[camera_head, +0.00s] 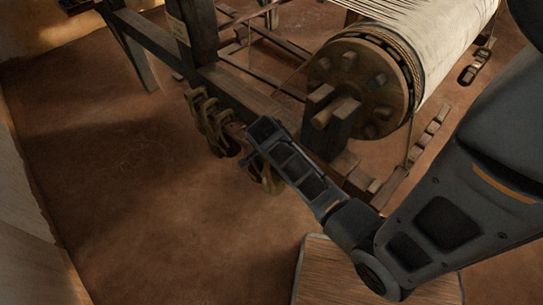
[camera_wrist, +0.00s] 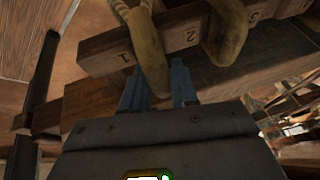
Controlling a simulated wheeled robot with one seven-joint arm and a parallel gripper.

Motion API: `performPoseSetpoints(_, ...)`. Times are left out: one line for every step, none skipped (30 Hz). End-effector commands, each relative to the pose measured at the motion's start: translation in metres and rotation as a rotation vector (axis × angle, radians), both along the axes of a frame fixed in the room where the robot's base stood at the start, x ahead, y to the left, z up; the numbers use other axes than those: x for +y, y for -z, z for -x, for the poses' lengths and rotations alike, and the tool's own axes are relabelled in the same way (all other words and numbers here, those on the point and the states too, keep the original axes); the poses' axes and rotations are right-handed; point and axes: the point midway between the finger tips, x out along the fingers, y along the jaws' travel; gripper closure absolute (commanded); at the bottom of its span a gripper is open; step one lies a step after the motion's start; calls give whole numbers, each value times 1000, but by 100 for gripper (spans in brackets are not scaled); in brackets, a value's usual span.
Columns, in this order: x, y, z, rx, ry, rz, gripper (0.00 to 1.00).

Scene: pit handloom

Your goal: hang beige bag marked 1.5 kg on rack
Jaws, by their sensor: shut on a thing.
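In the wrist view, the two blue fingers of my gripper (camera_wrist: 158,82) are shut on a beige, rounded bag-like piece (camera_wrist: 151,55). It lies against the wooden rack (camera_wrist: 186,33), beside the number 1. I cannot tell whether it rests on the rack, and no 1.5 kg mark is readable. A second beige piece (camera_wrist: 229,32) hangs on the rack between numbers 2 and 3. In the head view, my gripper (camera_head: 262,130) is at the near end of the rack, and a beige loop (camera_head: 270,178) shows just below it. The fingertips are hidden there.
Several beige pieces (camera_head: 207,118) hang along the rack at left. The loom's large roller (camera_head: 365,80) with pale warp stands close on the right. A dark post (camera_head: 195,35) rises behind. A wooden board (camera_head: 325,280) is at the bottom. The brown floor at left is clear.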

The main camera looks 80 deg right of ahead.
Motion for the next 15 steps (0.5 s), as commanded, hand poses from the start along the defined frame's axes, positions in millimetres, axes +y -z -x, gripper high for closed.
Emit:
performPoseSetpoints(-4,-2,0,-4,0,5,100)
performPoseSetpoints(-6,-2,1,-4,0,5,100)
performPoseSetpoints(-8,-2,2,-5,1,5,100)
performPoseSetpoints(-9,-2,3,-5,1,5,100)
performPoseSetpoints(-10,-2,4,-5,1,5,100)
performPoseSetpoints(-12,-2,5,-5,1,5,100)
performPoseSetpoints(-12,2,5,-4,-1,4,100)
performPoseSetpoints(-11,4,5,-4,-1,4,100)
performPoseSetpoints(-11,6,5,-4,-1,4,100)
performPoseSetpoints(-11,7,5,-4,-1,4,100)
performPoseSetpoints(-11,8,5,-4,-1,4,100)
performPoseSetpoints(-11,10,5,-4,-1,4,100)
performPoseSetpoints(-11,11,5,-4,0,4,100)
performPoseSetpoints(-11,11,5,-4,0,4,100)
performPoseSetpoints(-11,12,5,-4,0,4,100)
